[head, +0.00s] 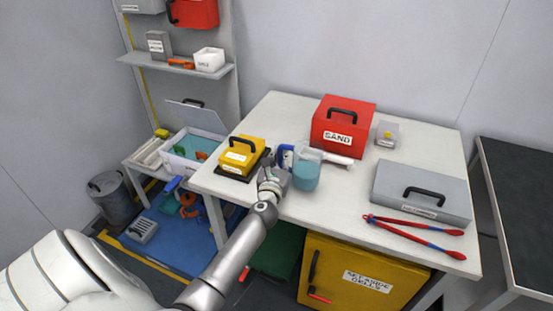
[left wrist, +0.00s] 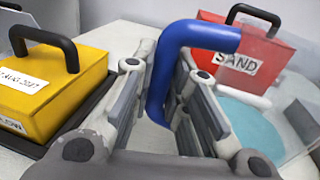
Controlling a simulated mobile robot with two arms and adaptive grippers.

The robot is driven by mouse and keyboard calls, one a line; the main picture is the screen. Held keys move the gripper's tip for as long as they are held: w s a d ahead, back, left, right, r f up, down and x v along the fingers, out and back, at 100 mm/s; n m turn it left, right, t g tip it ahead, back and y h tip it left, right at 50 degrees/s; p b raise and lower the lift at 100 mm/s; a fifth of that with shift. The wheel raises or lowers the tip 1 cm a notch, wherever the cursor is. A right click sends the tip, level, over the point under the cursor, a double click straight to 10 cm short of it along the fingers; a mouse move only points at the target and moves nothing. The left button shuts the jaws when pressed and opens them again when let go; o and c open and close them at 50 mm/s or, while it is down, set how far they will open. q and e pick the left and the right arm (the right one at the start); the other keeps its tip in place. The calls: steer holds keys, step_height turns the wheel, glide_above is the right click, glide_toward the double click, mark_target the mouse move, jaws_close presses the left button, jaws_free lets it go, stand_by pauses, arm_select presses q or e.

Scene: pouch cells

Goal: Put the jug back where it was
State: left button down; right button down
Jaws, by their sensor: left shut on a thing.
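The jug (head: 306,172) is clear, holds blue-green liquid and has a blue handle. It is upright at the front left part of the white table (head: 340,205). I cannot tell whether its base touches the tabletop. My left gripper (head: 274,177) is at its left side, shut on the handle. In the left wrist view the blue handle (left wrist: 160,85) stands between the fingers of my left gripper (left wrist: 165,105), and the liquid shows at the right. My right gripper is not in view.
A yellow box (head: 242,155) on a dark base stands close left of the jug. A red SAND box (head: 342,124) is behind it, with a white cylinder (head: 338,158) nearby. A grey case (head: 422,190) and red-blue long-handled tool (head: 415,225) lie right. The table middle is clear.

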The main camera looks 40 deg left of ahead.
mark_target(280, 166)
arm_select(q)
step_height(280, 166, down, 2)
steer(key=shift+f+b, duration=0.25)
steer(key=shift+b, duration=0.35)
steer(key=shift+r, duration=0.1)
steer(key=c, duration=1.8)
jaws_free()
steer(key=shift+f, duration=0.35)
steer(key=shift+c, duration=0.2)
steer(key=o, duration=0.4)
steer(key=shift+s+r, duration=0.1)
